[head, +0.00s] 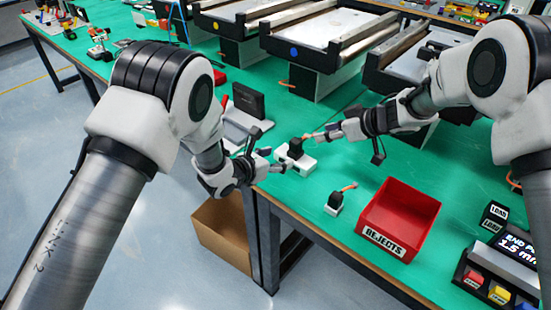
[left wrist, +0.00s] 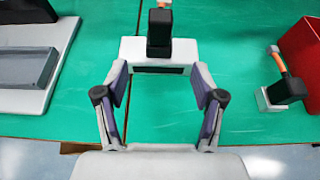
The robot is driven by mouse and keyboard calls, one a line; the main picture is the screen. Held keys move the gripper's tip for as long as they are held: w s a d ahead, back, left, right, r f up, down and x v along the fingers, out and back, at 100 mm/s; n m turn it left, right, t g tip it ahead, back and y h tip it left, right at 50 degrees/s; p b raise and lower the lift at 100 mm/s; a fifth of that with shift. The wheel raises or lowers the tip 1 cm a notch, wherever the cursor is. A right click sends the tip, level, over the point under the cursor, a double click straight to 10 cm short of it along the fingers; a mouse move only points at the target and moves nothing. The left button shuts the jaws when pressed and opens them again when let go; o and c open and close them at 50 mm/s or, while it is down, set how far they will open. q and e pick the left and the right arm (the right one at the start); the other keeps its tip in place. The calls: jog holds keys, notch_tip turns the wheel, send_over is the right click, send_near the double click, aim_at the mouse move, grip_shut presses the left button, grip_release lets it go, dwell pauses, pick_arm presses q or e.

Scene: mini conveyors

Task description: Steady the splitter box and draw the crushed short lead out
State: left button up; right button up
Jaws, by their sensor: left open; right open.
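The white splitter box (head: 301,165) sits on the green bench near its front edge. A black plug (head: 295,148) stands upright in it, with a short orange lead (head: 309,136) pointing right. My left gripper (head: 273,161) is open at the box's near side. In the left wrist view the box (left wrist: 130,48) lies just ahead of the open, empty fingers (left wrist: 160,78), and the plug (left wrist: 160,30) stands on its top. My right gripper (head: 326,132) is open beside the lead's free end; whether they touch is unclear.
Another black plug with an orange lead (head: 334,203) stands on the bench, left of the red REJECTS bin (head: 432,212). A black device on a white base (head: 247,103) stands behind my left gripper. Mini conveyors (head: 320,35) line the back. A cardboard box (head: 221,229) is on the floor.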

aim_at(292, 153)
pick_arm(q)
jog(key=x, duration=0.7)
jog(key=shift+w+d+f, duration=0.1)
jog(key=shift+w+f, duration=0.15)
jog(key=shift+w, duration=0.05)
grip_shut()
